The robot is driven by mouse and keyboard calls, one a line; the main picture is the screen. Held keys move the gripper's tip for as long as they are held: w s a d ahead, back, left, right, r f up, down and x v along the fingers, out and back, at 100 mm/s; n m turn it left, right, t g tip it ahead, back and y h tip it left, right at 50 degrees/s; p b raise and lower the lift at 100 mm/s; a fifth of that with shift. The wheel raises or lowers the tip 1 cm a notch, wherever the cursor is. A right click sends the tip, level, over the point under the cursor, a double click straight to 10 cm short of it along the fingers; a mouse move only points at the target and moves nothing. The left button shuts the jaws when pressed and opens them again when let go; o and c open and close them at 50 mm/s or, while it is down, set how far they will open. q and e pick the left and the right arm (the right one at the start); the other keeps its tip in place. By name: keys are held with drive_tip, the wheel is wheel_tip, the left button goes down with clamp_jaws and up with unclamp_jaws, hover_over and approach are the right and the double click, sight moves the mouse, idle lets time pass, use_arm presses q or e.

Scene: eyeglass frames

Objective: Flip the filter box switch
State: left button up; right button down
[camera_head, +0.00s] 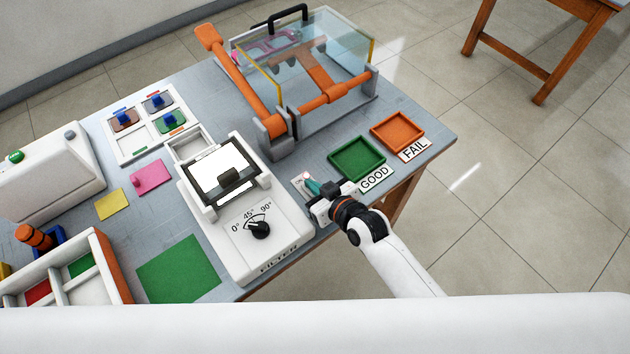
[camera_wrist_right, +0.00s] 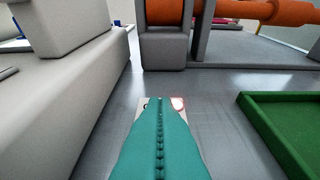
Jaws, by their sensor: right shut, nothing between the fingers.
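The white filter box (camera_head: 244,236) stands on the table with a black dial marked 0°, 45° and 90° and a lit white screen (camera_head: 218,175). A small pale switch plate (camera_head: 301,178) lies on the table just right of the filter box; a red glow shows on it. In the right wrist view the plate (camera_wrist_right: 177,104) is mostly hidden behind the fingertips, so the switch lever's position cannot be told. My right gripper (camera_head: 312,186) has teal fingers, shut and empty, right at the plate; contact is unclear. The fingers fill the lower middle of the wrist view (camera_wrist_right: 160,130). My left gripper is not in view.
A green GOOD tray (camera_head: 357,159) and an orange FAIL tray (camera_head: 398,132) sit right of the gripper. An orange-armed fixture with a clear cover (camera_head: 330,50) stands behind. The filter box wall is close on the left.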

drive_tip(key=shift+b, duration=0.45)
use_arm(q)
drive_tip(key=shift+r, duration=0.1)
